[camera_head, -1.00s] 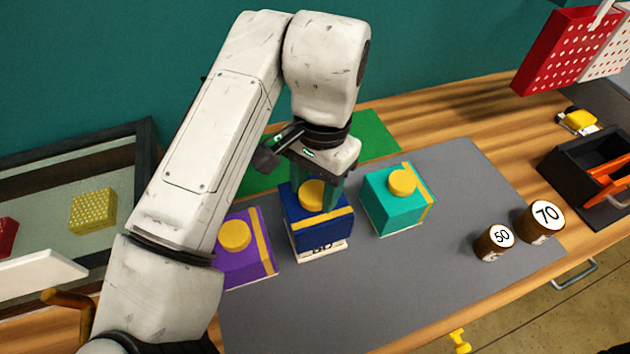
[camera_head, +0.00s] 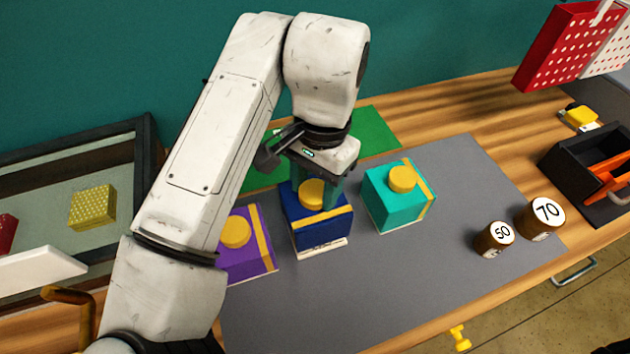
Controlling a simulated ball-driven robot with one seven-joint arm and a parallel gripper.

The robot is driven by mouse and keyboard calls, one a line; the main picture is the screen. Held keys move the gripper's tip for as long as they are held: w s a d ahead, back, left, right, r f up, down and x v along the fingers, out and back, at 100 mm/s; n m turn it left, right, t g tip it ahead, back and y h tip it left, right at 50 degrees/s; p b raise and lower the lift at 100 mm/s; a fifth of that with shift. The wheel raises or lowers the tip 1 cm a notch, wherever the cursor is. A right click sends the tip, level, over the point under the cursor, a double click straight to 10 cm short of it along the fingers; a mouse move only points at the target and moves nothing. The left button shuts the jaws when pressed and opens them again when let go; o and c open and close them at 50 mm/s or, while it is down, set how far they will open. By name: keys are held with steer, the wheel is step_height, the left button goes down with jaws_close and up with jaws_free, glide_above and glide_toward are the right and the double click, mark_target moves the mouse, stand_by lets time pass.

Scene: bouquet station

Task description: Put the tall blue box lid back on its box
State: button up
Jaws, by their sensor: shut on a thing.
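The tall blue box lid (camera_head: 318,230) has a yellow band and a round yellow knob (camera_head: 312,194). It stands on the grey mat, over a box whose white lower edge (camera_head: 321,250) shows as a thin strip at the front. The lid looks upright and about level. My gripper (camera_head: 318,190) points down over the lid and is shut on its knob. Its fingers partly hide the knob and the lid's top. Whether the lid is fully down on the box cannot be told.
A purple box (camera_head: 246,250) stands close on the left, partly behind my arm. A teal box (camera_head: 395,197) stands close on the right. Weights marked 50 (camera_head: 495,239) and 70 (camera_head: 541,218) stand at the mat's (camera_head: 400,285) right end. The mat's front is clear.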

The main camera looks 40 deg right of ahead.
steer(key=shift+f, duration=0.8)
stand_by(0.6)
steer(key=o, duration=1.4)
steer(key=shift+r+p, duration=3.75)
steer(key=shift+r, duration=0.3)
steer(key=shift+f, duration=0.1)
